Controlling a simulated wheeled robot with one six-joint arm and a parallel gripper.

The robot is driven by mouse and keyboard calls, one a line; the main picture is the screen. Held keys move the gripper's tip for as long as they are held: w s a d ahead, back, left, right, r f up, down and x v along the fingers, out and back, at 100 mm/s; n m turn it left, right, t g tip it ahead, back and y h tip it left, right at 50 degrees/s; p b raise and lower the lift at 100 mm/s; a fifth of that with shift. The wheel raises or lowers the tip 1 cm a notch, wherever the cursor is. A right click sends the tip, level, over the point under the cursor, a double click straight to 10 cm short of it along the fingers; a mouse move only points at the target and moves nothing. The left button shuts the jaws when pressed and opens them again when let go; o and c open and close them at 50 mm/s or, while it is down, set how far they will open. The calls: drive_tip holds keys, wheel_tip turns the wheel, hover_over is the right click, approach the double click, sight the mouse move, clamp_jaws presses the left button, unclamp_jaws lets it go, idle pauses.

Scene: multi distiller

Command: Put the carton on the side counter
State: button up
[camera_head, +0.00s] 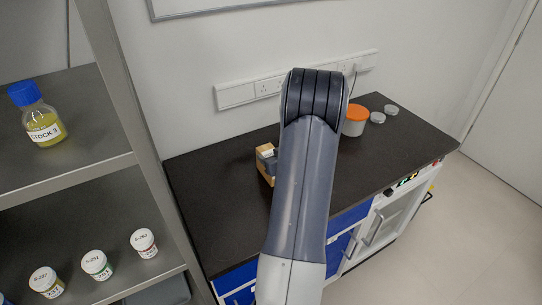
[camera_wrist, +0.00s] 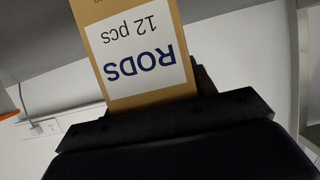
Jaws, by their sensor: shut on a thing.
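The carton (camera_wrist: 128,82) is a tan box with a white label reading "RODS 12 pcs", upside down in the wrist view. My gripper (camera_wrist: 155,108) is shut on it, with the dark jaws across its lower part in that view. In the head view a small part of the carton (camera_head: 265,166) shows left of my arm, over the dark side counter (camera_head: 215,205). My arm hides the rest of it and the gripper. I cannot tell whether the carton touches the counter.
An orange-lidded jar (camera_head: 355,121) and two small dishes (camera_head: 384,112) stand at the counter's back right. A shelf at left holds a blue-capped STOCK bottle (camera_head: 40,117) and several small jars (camera_head: 96,264). The counter's left part is bare. Its front has blue drawers.

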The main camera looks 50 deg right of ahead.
drive_tip(key=shift+f, duration=0.15)
drive_tip(key=o, duration=1.1)
drive_tip(key=shift+o, duration=0.2)
drive_tip(key=shift+s+r, duration=0.15)
drive_tip(key=shift+r, duration=0.1)
drive_tip(key=b+v, duration=0.1)
drive_tip(key=v, duration=1)
drive_tip(key=shift+s+r, duration=0.15)
drive_tip(key=shift+s, duration=0.15)
drive_tip(key=shift+a, duration=0.15)
